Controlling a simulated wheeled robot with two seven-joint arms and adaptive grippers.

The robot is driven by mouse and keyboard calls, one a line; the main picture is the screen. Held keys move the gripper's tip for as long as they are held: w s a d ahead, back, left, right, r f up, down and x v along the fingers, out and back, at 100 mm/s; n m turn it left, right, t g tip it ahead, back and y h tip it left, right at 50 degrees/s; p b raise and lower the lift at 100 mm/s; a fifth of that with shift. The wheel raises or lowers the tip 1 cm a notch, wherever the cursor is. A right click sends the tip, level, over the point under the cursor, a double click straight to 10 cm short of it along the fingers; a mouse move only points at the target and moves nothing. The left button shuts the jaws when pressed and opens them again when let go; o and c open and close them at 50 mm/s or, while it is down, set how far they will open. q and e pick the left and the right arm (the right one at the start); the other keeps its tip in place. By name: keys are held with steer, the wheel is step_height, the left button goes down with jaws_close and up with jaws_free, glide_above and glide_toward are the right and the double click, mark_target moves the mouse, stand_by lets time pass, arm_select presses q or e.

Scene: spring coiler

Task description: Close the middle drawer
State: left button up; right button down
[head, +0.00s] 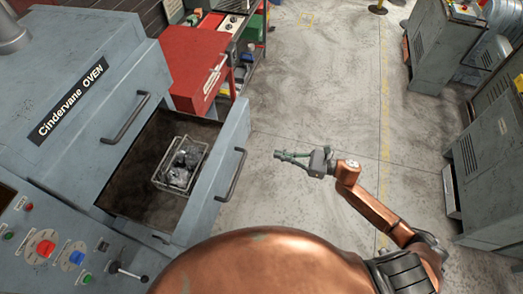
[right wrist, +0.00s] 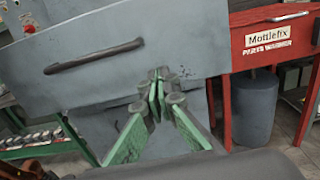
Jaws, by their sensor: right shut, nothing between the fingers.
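The grey oven drawer (head: 236,150) is pulled out. Its front panel carries a dark bar handle (head: 237,175) facing right. A wire basket with dark grey lumps (head: 180,165) sits inside it. My right gripper (head: 279,155) is shut and empty, to the right of the drawer front and apart from it in the head view. In the right wrist view the green fingers (right wrist: 158,82) point toward the grey drawer front (right wrist: 180,45), with the handle (right wrist: 93,56) up and to the left. Whether the tips touch the panel is unclear there. My left gripper is out of view.
The oven body (head: 70,70) has another handle (head: 126,118) above the opening and a button panel (head: 50,245) at lower left. Grey cabinets (head: 485,160) line the right. The concrete floor between is clear.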

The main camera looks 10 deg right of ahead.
steer(key=p, duration=0.2)
glide_toward(239, 144)
steer(key=x, duration=0.5)
steer(key=shift+a+r, duration=0.1)
steer(key=shift+a, duration=0.15)
steer(key=shift+w+a, duration=0.35)
steer(key=shift+a, duration=0.2)
steer(key=shift+a, duration=0.1)
